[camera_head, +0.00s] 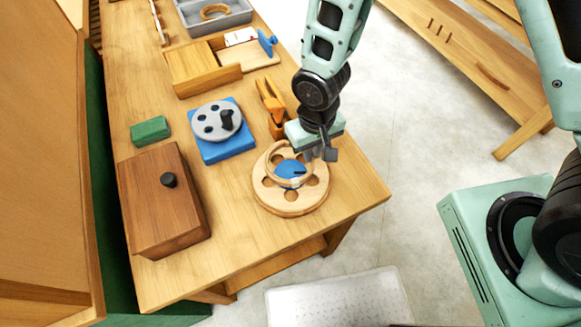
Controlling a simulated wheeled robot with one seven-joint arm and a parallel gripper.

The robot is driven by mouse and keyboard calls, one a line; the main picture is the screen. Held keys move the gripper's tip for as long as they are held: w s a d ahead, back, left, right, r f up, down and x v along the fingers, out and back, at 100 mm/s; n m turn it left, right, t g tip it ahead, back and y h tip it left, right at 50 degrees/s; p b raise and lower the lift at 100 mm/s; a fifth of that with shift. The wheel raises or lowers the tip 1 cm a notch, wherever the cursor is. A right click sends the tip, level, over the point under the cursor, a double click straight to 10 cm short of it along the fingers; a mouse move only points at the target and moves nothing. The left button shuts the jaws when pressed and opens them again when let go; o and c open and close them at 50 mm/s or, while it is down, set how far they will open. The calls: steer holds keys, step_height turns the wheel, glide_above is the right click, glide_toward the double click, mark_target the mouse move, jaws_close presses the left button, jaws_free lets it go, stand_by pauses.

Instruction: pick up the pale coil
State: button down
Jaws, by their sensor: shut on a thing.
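The pale coil (270,160) is a thin, light wooden-coloured ring. It shows above a round wooden disc (283,203) with several holes and a blue centre (290,169). My gripper (316,154) is at the coil's right side, pointing down, and is shut on it. The coil looks tilted over the disc; I cannot tell whether it touches the disc. My gripper's fingers hide part of the coil's right side.
The disc is near the table's right corner (372,194). Nearby are an orange clamp-like tool (270,98), a blue base with a grey dial (218,123), a green block (150,131) and a brown box (158,205). A grey tray (240,17) holds another ring (214,11).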

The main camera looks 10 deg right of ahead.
steer(key=shift+r+p, duration=1.5)
steer(key=shift+r, duration=0.65)
steer(key=shift+r, duration=0.1)
